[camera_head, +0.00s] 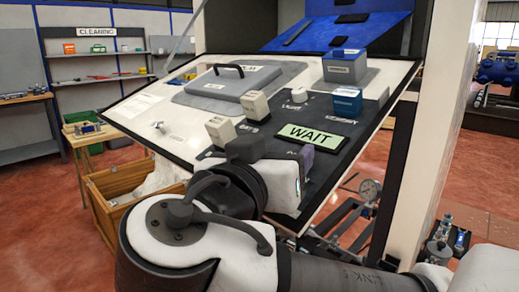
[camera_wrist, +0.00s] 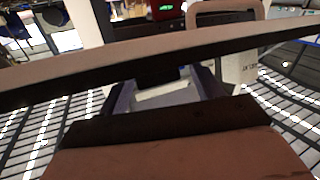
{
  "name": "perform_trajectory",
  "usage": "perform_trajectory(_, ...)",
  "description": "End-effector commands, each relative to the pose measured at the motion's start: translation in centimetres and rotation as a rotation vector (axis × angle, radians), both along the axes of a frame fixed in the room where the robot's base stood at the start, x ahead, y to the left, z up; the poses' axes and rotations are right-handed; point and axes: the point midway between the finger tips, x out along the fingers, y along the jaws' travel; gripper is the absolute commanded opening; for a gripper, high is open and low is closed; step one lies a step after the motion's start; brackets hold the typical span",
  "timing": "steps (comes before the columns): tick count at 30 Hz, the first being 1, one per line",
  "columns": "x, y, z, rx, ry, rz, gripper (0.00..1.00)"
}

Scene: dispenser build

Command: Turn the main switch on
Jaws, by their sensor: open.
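A sloped white console (camera_head: 135,108) fills the middle of the head view. A small silver toggle (camera_head: 158,126) stands at its left part; its label is too small to read, so I cannot be sure it is the main switch. My gripper (camera_head: 306,160) is over the console's lower right part, just below the lit WAIT display (camera_head: 311,136), well right of the toggle. My wrist and arm hide part of the console's lower edge. In the wrist view my gripper (camera_wrist: 164,92) has its purple-grey fingers apart, with a pale surface showing behind the gap. I see nothing held.
White blocks (camera_head: 221,130), a white knob (camera_head: 299,95) and a blue block (camera_head: 346,101) stick up from the dark panel. A grey lid (camera_head: 230,84) with a black handle lies behind them. A wooden crate (camera_head: 110,205) stands left, a white post (camera_head: 437,140) right.

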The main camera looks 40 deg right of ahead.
Motion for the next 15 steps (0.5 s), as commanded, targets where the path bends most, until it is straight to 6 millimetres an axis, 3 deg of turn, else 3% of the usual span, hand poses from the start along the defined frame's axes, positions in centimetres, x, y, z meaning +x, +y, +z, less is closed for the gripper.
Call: perform_trajectory(15,0.05,0.02,0.07,0.005,0.014,0.044,0.65)
